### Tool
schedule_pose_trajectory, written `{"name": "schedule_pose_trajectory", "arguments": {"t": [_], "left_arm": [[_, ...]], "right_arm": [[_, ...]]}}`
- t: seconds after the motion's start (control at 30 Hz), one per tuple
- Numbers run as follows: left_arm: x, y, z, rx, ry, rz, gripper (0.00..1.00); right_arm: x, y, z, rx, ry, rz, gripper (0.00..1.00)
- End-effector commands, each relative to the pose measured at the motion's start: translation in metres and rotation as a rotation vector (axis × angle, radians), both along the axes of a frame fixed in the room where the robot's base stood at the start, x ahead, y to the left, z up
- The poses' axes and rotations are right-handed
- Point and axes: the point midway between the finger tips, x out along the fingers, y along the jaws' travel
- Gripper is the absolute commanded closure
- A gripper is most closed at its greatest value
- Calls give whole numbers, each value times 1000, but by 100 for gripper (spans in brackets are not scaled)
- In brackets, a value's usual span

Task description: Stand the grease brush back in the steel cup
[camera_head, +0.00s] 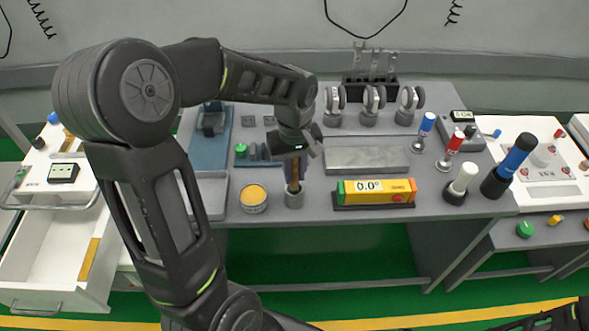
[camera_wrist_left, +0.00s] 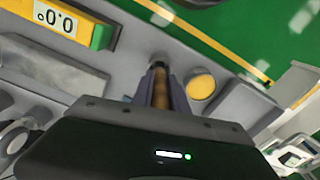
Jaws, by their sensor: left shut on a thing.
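My left gripper (camera_head: 294,153) is shut on the grease brush (camera_head: 293,174), which has a brown handle and points downward. The handle also shows between the fingers in the left wrist view (camera_wrist_left: 160,90). The steel cup (camera_head: 295,199) stands on the grey bench directly below the gripper. The brush's lower end meets the cup mouth and appears to be inside it. The bristles are hidden. The cup is partly visible beyond the fingers in the left wrist view (camera_wrist_left: 158,61). A dark part of my right arm shows at the bottom right of the head view; its jaws are unclear.
A tin of yellow grease (camera_head: 253,198) stands close left of the cup. An orange and green level reading 0.0 (camera_head: 375,192) lies to the right. A grey block (camera_head: 366,158) lies behind it. Blue, red and white-topped tools stand at the bench's right. An open drawer (camera_head: 50,255) is at left.

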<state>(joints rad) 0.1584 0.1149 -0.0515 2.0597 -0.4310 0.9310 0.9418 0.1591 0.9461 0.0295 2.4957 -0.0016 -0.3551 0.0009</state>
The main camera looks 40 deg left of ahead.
Motion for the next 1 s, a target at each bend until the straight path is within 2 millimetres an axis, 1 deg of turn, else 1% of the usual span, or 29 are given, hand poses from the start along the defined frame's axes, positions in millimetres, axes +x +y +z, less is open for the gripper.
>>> {"name": "schedule_pose_trajectory", "arguments": {"t": [0.03, 0.13, 1.0], "left_arm": [[0, 0, -5, 0, 0, 0, 100], [0, 0, -8, 0, 0, 0, 100], [0, 0, -12, 0, 0, -1, 100]], "right_arm": [[0, 0, -5, 0, 0, 0, 64], [0, 0, -7, 0, -1, 0, 64], [0, 0, -10, 0, -1, 0, 64]]}}
